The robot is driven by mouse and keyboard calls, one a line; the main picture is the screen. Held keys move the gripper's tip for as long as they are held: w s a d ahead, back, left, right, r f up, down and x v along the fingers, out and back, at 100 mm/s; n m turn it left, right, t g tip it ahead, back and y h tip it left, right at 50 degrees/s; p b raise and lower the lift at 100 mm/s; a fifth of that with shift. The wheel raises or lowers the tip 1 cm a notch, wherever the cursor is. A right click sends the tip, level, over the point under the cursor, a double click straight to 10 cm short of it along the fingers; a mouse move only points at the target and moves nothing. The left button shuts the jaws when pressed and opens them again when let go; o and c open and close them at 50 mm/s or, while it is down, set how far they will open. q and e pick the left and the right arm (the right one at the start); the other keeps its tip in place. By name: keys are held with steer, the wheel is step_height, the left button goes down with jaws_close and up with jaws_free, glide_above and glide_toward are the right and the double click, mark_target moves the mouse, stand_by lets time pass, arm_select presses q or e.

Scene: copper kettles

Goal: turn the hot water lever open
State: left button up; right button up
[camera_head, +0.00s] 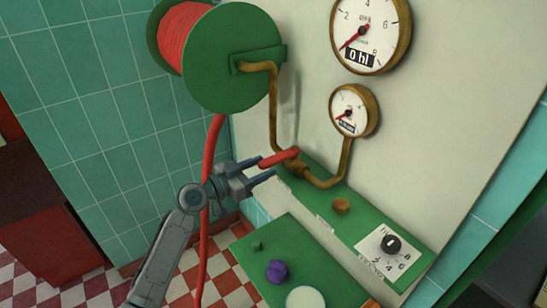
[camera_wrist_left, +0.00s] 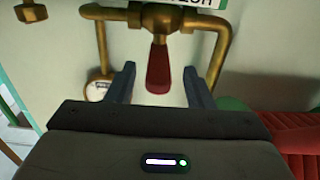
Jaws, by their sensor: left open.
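The red lever (camera_head: 280,157) sits on a brass valve (camera_head: 297,169), where the copper pipes meet low on the pale wall panel. In the left wrist view the lever (camera_wrist_left: 158,70) hangs toward me below the brass pipe. My left gripper (camera_head: 266,168) comes in from the left and is open. Its two fingers (camera_wrist_left: 159,76) stand one on each side of the lever's end in the wrist view, with gaps visible on both sides. I cannot tell whether the lever's tip is fully between the fingers. My right gripper is not in view.
A green hose reel (camera_head: 235,58) with red hose hangs above. Two gauges, a large one (camera_head: 370,32) and a small one (camera_head: 354,111), are on the wall.

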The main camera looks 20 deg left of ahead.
mark_target(273, 162)
arm_select(q)
steer(key=x, duration=0.1)
steer(key=p+x, duration=0.1)
steer(key=x, duration=0.1)
steer(key=shift+w+d+r, duration=0.15)
steer(key=shift+d+r, duration=0.05)
steer(key=shift+d, duration=0.05)
steer(key=shift+w+d+f, duration=0.15)
steer(key=shift+w+d, duration=0.05)
steer(key=shift+w, duration=0.15)
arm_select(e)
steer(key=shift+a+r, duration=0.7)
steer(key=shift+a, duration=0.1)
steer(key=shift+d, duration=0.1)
arm_select(q)
jaws_close()
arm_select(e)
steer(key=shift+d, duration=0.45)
